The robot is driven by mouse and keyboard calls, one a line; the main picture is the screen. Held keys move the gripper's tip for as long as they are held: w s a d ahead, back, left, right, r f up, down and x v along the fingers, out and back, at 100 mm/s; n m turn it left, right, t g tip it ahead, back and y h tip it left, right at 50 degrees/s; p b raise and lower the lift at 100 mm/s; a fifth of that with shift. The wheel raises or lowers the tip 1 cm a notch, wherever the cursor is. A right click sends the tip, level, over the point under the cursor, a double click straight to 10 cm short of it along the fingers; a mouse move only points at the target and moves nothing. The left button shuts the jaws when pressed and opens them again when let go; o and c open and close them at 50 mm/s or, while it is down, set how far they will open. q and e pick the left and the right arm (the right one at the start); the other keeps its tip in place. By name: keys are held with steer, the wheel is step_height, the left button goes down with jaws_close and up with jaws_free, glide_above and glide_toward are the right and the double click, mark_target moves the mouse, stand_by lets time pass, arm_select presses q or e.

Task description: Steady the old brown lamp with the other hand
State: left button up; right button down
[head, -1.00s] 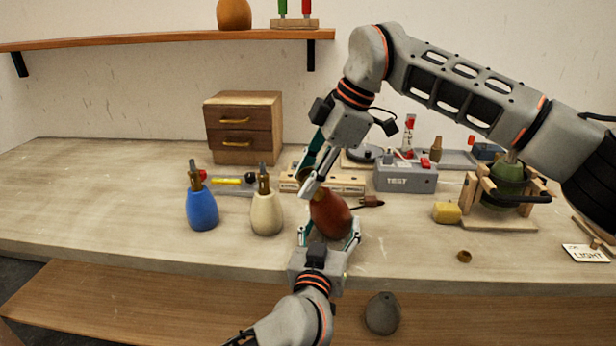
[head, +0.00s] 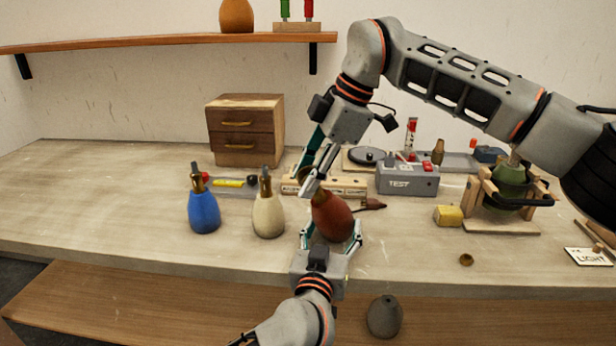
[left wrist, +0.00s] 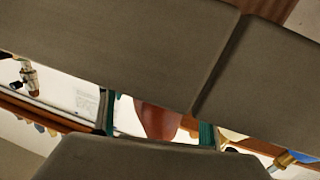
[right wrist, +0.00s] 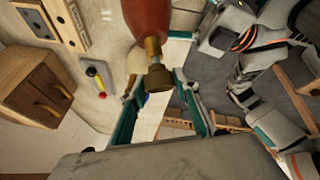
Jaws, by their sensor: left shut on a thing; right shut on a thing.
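The old brown lamp (head: 332,217), a rounded red-brown body, stands near the front edge of the table. My left gripper (head: 331,234) reaches it from the front and is shut on its body, one finger on each side. The lamp body also shows between the fingers in the left wrist view (left wrist: 157,118). My right gripper (head: 312,188) comes from above and is shut at the lamp's top. In the right wrist view the brass neck and dark cap (right wrist: 158,78) lie between its fingertips. The right fingers partly hide the lamp's top in the head view.
A cream lamp (head: 267,217) and a blue lamp (head: 203,212) stand to the left. A grey TEST box (head: 407,180), a yellow block (head: 448,215) and a wooden cradle with a green lamp (head: 508,190) are to the right. A small brass ring (head: 466,260) lies near the front edge.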

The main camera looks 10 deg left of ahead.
arm_select(q)
steer(key=shift+r, duration=0.2)
arm_select(e)
steer(key=shift+r, duration=0.15)
steer(key=shift+s+a+r, duration=0.2)
steer(key=shift+a+r, duration=0.05)
steer(key=shift+r, duration=0.3)
steer(key=shift+s+a+r, duration=0.2)
steer(key=shift+r, duration=0.4)
steer(key=shift+s+a+r, duration=0.2)
steer(key=shift+a+r, duration=0.05)
steer(key=shift+r, duration=0.3)
arm_select(q)
steer(key=o, duration=1.3)
steer(key=shift+f, duration=0.1)
steer(key=shift+s, duration=0.1)
